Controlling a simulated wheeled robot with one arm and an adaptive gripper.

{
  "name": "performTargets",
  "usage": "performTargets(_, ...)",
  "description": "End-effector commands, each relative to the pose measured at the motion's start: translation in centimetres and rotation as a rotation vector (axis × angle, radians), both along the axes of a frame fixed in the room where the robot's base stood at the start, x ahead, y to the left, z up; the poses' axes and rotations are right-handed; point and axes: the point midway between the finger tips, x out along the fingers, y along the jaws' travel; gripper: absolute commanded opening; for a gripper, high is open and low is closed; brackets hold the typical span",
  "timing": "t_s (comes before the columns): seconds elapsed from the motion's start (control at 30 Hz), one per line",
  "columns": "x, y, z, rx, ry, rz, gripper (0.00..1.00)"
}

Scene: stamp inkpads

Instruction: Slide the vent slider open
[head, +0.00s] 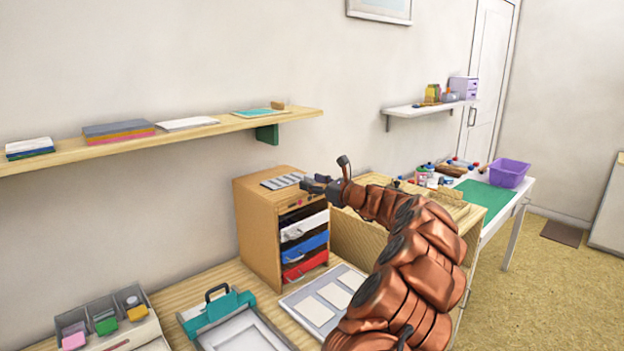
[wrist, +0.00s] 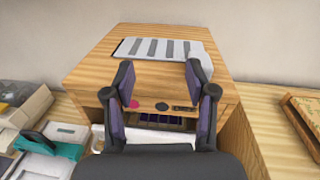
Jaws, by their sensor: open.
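A wooden drawer cabinet (head: 258,240) stands on the desk against the wall. A light grey plate with dark slots (wrist: 165,48) lies on its top; it also shows in the head view (head: 281,182). The upper front edge carries a pink round spot (wrist: 112,106), a dark round knob (wrist: 162,106) and a small dark slotted strip (wrist: 184,108). I cannot tell which of these parts is the vent slider, or its position. My gripper (wrist: 159,75) is open and empty, its fingers apart in front of the cabinet's upper front. It also shows at the cabinet's top right in the head view (head: 312,184).
Below are white (head: 304,224), blue (head: 304,247) and red (head: 305,265) drawers. A teal clipboard-like case (head: 217,307), a grey tray with pale cards (head: 312,309) and an inkpad box (head: 148,331) lie on the desk. A wall shelf (head: 180,135) runs above.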

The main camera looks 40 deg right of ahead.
Motion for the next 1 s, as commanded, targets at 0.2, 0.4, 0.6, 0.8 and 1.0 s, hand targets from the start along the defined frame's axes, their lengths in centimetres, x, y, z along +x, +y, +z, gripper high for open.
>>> performTargets(0.2,-1.7,-4.7,-1.1,0.071,-0.016,-0.094,0.56)
performTargets(0.4,-0.3,-4.9,-1.1,0.072,-0.016,-0.098,0.56)
performTargets(0.6,2.1,-4.9,-1.1,0.070,-0.015,-0.097,0.56)
performTargets(0.8,4.2,-5.0,-1.0,0.069,-0.015,-0.097,0.56)
performTargets(1.0,5.5,-5.0,-1.1,0.070,-0.016,-0.097,0.56)
